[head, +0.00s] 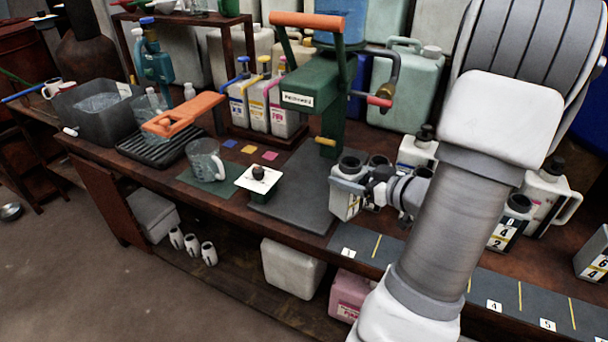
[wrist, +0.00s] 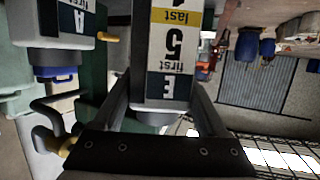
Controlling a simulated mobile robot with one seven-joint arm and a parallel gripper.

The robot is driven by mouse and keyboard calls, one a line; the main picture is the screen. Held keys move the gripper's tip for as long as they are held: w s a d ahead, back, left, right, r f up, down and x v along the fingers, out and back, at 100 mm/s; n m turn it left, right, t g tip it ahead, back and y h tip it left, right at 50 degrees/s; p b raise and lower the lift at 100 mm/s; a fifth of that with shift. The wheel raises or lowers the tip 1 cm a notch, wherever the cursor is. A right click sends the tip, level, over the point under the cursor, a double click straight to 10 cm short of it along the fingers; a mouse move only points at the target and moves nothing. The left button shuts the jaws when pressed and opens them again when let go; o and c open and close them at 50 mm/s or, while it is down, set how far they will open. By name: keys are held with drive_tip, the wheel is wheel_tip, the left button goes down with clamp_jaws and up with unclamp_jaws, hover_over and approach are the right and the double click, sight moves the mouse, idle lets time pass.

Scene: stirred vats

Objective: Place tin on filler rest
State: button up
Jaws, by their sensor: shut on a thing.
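My gripper (head: 364,188) is shut on a white tin (head: 345,204) with a dark cap. The tin is above the bench, at the right edge of a dark grey plate (head: 300,200) below the green filler (head: 312,88). I cannot tell whether the tin touches the plate or the bench. Which surface is the filler rest is not clearly marked; the grey plate lies under the filler.
A white-topped block with a black knob (head: 258,179) and a clear jug (head: 205,160) stand left of the plate. Other white tins (head: 510,225) stand to the right, behind a numbered strip (head: 480,296). An orange filler lever (head: 308,22) rises above. A blue-capped container (wrist: 58,30) is close in the wrist view.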

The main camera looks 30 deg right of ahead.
sight(337, 168)
drive_tip(key=r+b+x, duration=0.1)
drive_tip(key=b+x, duration=0.4)
drive_tip(key=x, duration=1)
drive_tip(key=shift+w, duration=0.5)
drive_tip(key=shift+a, duration=0.1)
drive_tip(key=shift+f, duration=0.15)
drive_tip(key=o, duration=1.3)
drive_tip(key=shift+o, duration=0.2)
drive_tip(key=shift+p+v, duration=1.8)
drive_tip(key=shift+v, duration=4.25)
